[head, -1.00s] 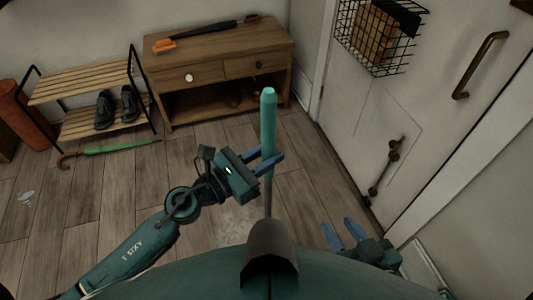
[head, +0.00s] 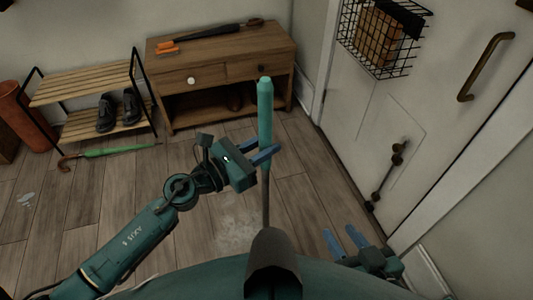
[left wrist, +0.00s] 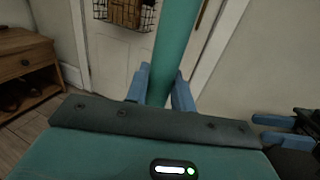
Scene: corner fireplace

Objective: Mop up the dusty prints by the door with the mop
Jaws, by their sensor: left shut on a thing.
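My left gripper (head: 262,157) is shut on the upright mop (head: 265,115), around the lower part of its teal grip; a thin dark shaft runs down below. In the left wrist view the mop's teal handle (left wrist: 174,45) stands between my left gripper's blue fingers (left wrist: 160,90). A pale dusty patch (head: 236,228) lies on the wood floor just left of the shaft. My right gripper (head: 345,240) is low at the right, its two fingers apart and nothing between them. The white door (head: 375,105) stands at the right.
A wooden cabinet (head: 215,100) with an umbrella on top stands at the back. Left of it is a slatted shoe rack (head: 85,85) with black shoes. A green umbrella (head: 115,151) and a small pale spot (head: 26,199) lie on the floor at left. A wire basket (head: 385,35) hangs on the door.

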